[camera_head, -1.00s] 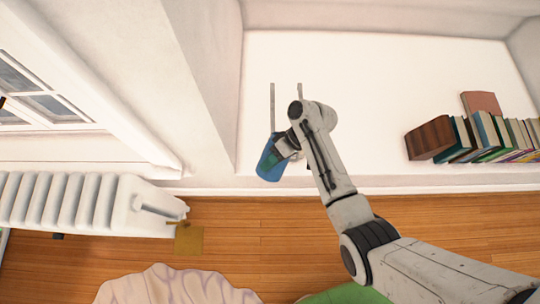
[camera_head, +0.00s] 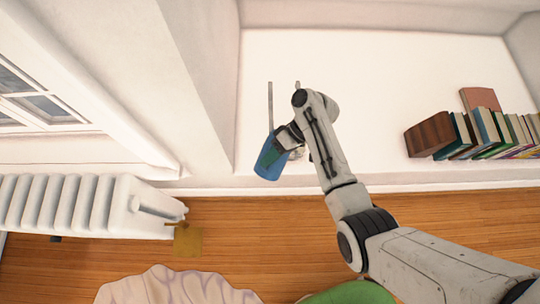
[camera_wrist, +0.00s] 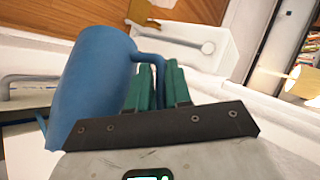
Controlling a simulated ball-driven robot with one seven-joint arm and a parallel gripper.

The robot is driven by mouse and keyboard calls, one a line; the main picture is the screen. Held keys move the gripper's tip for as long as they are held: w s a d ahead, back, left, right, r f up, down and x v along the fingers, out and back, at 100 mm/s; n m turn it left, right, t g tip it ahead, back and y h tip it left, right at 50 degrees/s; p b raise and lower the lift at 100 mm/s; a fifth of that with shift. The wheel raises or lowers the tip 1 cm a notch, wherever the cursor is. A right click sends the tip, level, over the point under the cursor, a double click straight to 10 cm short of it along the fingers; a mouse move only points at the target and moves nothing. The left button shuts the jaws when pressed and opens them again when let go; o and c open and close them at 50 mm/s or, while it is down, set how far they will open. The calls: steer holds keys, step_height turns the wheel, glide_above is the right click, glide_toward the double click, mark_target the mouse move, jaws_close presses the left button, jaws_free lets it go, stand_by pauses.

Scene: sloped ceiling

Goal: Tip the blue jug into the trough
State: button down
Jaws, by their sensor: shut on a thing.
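The blue jug (camera_head: 268,162) hangs at the front edge of the white ledge, tilted in the head view. In the wrist view the jug (camera_wrist: 88,85) fills the left side, with its handle at its right. My gripper (camera_wrist: 160,82) has green fingers shut on the handle. In the head view my gripper (camera_head: 284,141) is partly hidden by my wrist. The trough is not clear: two thin parallel grey bars (camera_head: 270,104) on the ledge behind the jug could be its sides. My arm hides part of that area. The jug's contents do not show.
A row of books (camera_head: 485,135) with a brown block (camera_head: 430,137) stands on the right of the white ledge (camera_head: 380,75). A white radiator (camera_head: 85,205) stands at the left below a window. A sloped white wall bounds the ledge's left side. The ledge's middle is clear.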

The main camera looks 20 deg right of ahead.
steer(key=shift+w+d+r+g+y+b, duration=0.25)
steer(key=shift+w+r+g+y+b, duration=0.05)
steer(key=shift+b, duration=0.25)
stand_by(0.4)
steer(key=shift+w+d+r+m+g+y+b, duration=0.2)
steer(key=shift+w+d+r+y, duration=0.15)
steer(key=shift+r, duration=0.15)
steer(key=shift+w+d+r+m+g+y+b, duration=0.1)
steer(key=shift+w+d+r+g+y, duration=0.15)
steer(key=shift+d+r+y, duration=0.15)
stand_by(1.2)
steer(key=shift+w+d+r+m+g+y+p, duration=0.35)
steer(key=shift+w+d+r+g+y, duration=0.1)
steer(key=shift+w+d+r+y, duration=0.4)
stand_by(1.5)
steer(key=shift+s+a, duration=0.15)
steer(key=shift+a, duration=0.05)
